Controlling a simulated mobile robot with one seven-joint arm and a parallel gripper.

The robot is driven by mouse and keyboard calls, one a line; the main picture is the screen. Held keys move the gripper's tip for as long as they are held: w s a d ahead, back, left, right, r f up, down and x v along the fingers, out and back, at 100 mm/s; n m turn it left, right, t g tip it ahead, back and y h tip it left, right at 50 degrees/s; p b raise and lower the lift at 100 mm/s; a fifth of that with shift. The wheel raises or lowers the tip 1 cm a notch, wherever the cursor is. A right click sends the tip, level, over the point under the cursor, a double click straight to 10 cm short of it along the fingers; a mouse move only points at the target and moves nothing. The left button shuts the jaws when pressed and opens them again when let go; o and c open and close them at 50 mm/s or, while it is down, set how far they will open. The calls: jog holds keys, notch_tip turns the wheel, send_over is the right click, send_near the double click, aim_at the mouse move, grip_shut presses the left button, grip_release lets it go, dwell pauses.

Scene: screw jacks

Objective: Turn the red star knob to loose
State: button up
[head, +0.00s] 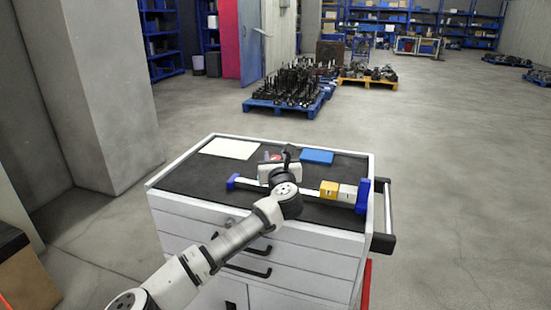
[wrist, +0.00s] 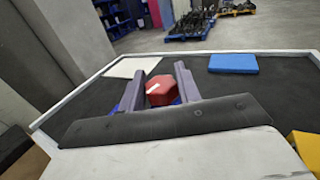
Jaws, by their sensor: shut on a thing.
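The red star knob (wrist: 160,91) sits between the two fingers of my gripper (wrist: 159,90) in the wrist view, with a pale mark across its top. In the head view only a small bit of the red knob (head: 276,158) shows past my gripper (head: 277,156). My gripper is shut on the knob from its sides. Blue parts show beside and below the knob in the wrist view. The knob's lower part and its mounting are hidden behind the gripper body.
A long rail with blue ends (head: 362,197) and a yellow block (head: 328,189) lies along the near side of the cart top (head: 215,173). A white sheet (head: 230,148) and a blue box (head: 317,156) lie towards the back. Bare dark mat surrounds them.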

jog(key=n+y, duration=0.1)
jog(key=y, duration=0.1)
jog(key=n+g+y, duration=0.1)
jog(key=n+y, duration=0.1)
jog(key=y, duration=0.1)
jog(key=shift+d+r+n+p, duration=0.1)
jog(key=shift+d+n+p, duration=0.05)
jog(key=shift+n+p, duration=0.2)
jog(key=n+g+y+p, duration=0.1)
jog(key=g+y, duration=0.1)
jog(key=n+g+y+p, duration=0.1)
jog(key=n+y, duration=0.1)
jog(key=y, duration=0.1)
jog(key=shift+n+g, duration=0.25)
jog(key=shift+g, duration=0.15)
jog(key=n+g+y+p, duration=0.2)
jog(key=n+g+y, duration=0.1)
jog(key=g, duration=0.1)
jog(key=shift+n+y, duration=0.3)
jog(key=shift+n+g+y, duration=0.8)
jog(key=shift+n+g, duration=0.7)
jog(key=shift+g, duration=0.8)
jog(key=shift+n+g, duration=0.4)
jog(key=shift+g, duration=0.2)
jog(key=o, duration=1)
